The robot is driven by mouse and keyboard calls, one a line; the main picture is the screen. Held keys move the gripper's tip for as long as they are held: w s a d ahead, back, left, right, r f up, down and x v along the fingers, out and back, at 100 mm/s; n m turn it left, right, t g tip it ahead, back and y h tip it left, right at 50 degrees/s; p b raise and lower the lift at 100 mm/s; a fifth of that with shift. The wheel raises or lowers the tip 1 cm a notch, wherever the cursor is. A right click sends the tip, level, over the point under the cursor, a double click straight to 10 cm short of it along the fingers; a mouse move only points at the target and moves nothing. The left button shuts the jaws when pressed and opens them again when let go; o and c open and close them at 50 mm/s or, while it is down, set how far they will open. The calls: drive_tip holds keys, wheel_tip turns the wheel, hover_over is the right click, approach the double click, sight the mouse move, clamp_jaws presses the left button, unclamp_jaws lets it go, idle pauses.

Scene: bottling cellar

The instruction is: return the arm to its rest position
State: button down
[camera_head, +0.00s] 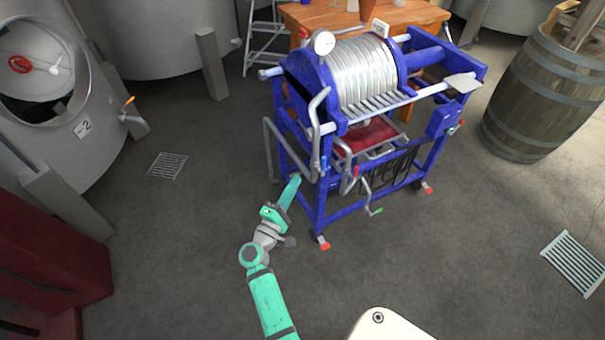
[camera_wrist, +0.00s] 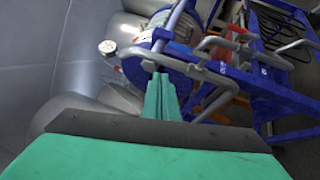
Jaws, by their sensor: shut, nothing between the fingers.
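My arm reaches up from the bottom of the head view, green and grey. My gripper (camera_head: 294,183) is at its end, pointing up toward the left front of the blue filter press (camera_head: 329,202). In the head view its tip overlaps the area by the press's left leg and bent grey pipe; I cannot tell whether it touches. The wrist view shows the green fingers (camera_wrist: 161,92) together, with nothing visible between them. Beyond them in that view are the press's blue frame (camera_wrist: 262,86) and a curved grey pipe.
A steel tank (camera_head: 50,90) stands at the left and a wooden barrel (camera_head: 545,90) at the right. A wooden table (camera_head: 335,17) is behind the press. A dark red object (camera_head: 50,255) is at the lower left. Floor around a drain grate (camera_head: 167,166) is clear.

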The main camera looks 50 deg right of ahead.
drive_tip(key=v, duration=0.3)
drive_tip(key=shift+s+a+r, duration=0.2)
drive_tip(key=shift+a+r, duration=0.1)
drive_tip(key=shift+a, duration=0.15)
drive_tip(key=s+a+f+n+t+y, duration=0.1)
drive_tip(key=s+a+f+t+y, duration=0.3)
drive_tip(key=a+f, duration=0.5)
drive_tip(key=s+a+f+n+t+y, duration=0.1)
drive_tip(key=s+a+f+t+y, duration=0.1)
drive_tip(key=a+f+y, duration=0.6)
drive_tip(key=s+a+r+t+y, duration=0.1)
drive_tip(key=s+a, duration=0.2)
drive_tip(key=a, duration=0.4)
drive_tip(key=s+a+r+t+y, duration=0.1)
drive_tip(key=s+a, duration=0.2)
drive_tip(key=a, duration=0.5)
drive_tip(key=s+a+r+m+t+y, duration=0.2)
drive_tip(key=s+a+r, duration=0.3)
drive_tip(key=r, duration=0.4)
drive_tip(key=s+a+r+m+t+y, duration=0.1)
drive_tip(key=s+a+r+m+y, duration=0.2)
drive_tip(key=s+a+r, duration=0.3)
wheel_tip(320, 180, up, 3)
drive_tip(key=shift+s+a+f+m+t+y, duration=0.15)
drive_tip(key=shift+s+m+t+y, duration=0.25)
drive_tip(key=shift+s, duration=0.4)
